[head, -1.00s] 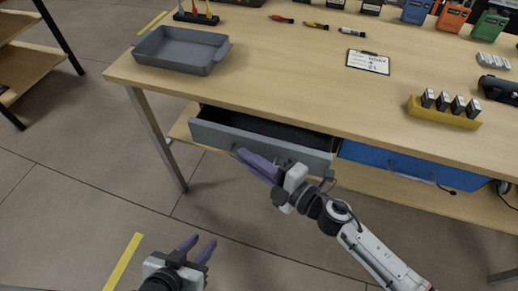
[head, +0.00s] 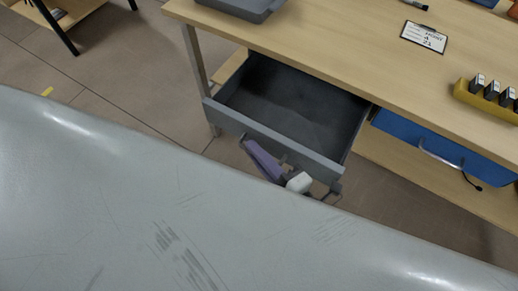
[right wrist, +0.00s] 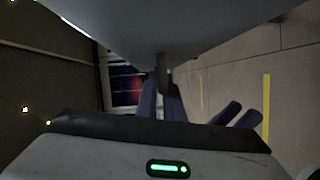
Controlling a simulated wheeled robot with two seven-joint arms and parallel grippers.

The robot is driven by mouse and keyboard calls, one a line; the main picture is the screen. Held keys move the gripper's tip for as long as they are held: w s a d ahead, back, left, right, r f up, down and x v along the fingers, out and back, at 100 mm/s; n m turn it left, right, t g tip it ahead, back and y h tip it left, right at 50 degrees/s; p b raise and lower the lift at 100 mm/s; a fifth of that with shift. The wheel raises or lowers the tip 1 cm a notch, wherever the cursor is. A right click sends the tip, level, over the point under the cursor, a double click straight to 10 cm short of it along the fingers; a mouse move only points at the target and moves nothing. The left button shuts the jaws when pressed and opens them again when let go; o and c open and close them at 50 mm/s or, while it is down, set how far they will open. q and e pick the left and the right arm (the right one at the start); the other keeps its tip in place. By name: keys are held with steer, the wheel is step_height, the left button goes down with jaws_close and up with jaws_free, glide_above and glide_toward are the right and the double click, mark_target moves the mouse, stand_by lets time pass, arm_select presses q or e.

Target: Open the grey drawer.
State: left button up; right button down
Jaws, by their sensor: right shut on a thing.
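The grey drawer (head: 290,102) under the table is pulled out in the head view, and its dark interior is seen and looks empty. My right gripper (head: 256,156) is at the drawer's front, with its purple fingers shut on the handle. In the right wrist view, the fingers of my right gripper (right wrist: 162,100) close around the drawer handle (right wrist: 163,79) below the grey front. The purple fingers of my left gripper (right wrist: 238,115) show apart at the right of that view, clear of the drawer. The left gripper is hidden in the head view.
A closed blue drawer (head: 440,150) is right of the grey one. On the table (head: 330,50) are a grey tray (head: 240,8), a clipboard (head: 424,37) and a yellow holder (head: 485,100) with dark blocks. A large pale part of mine covers the lower head view.

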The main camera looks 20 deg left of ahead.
steer(key=shift+d, duration=0.1)
steer(key=c, duration=1.9)
jaws_free()
steer(key=v, duration=1)
steer(key=shift+s+d, duration=0.1)
steer(key=shift+s, duration=0.05)
